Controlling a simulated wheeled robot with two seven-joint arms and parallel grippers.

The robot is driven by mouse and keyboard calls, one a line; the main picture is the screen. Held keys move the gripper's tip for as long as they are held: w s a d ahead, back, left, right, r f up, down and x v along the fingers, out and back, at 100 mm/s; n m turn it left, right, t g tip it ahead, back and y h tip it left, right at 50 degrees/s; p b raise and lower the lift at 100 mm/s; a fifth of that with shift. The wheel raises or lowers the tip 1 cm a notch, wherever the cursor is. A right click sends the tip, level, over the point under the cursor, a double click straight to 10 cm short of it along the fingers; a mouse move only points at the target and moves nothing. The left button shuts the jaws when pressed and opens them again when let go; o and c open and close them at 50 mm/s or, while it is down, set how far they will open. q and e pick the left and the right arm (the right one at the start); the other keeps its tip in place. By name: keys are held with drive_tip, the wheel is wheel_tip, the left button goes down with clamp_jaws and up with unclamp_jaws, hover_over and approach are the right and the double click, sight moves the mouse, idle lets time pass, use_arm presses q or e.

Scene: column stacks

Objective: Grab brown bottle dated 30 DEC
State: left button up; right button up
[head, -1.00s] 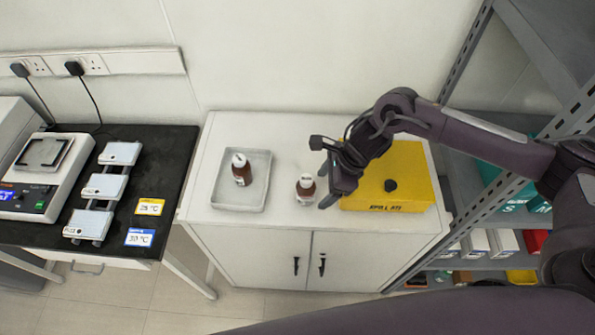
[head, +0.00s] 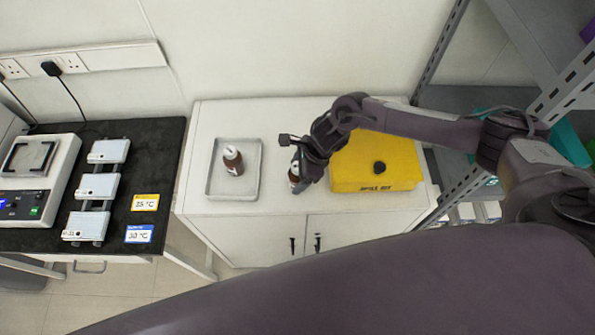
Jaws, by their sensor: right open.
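Two brown bottles with white labels and pale caps stand upright on the white cabinet. One bottle (head: 233,161) stands in a shallow grey tray (head: 213,190) on the left. The other bottle (head: 294,174) stands on the bare cabinet top and is partly hidden by my right gripper. The label dates are too small to read. My right gripper (head: 299,183) is open, with its fingers at the second bottle. I cannot tell whether they touch it. My left gripper is not in view.
A grey metal shelf rack (head: 455,190) is at the right. A black bench (head: 160,170) with a scale and white blocks is at the left.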

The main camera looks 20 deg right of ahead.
drive_tip(key=shift+a+f, duration=0.1)
drive_tip(key=shift+f, duration=0.05)
drive_tip(key=c, duration=1.2)
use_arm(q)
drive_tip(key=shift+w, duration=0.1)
use_arm(e)
drive_tip(key=shift+o, duration=0.2)
drive_tip(key=shift+r, duration=0.2)
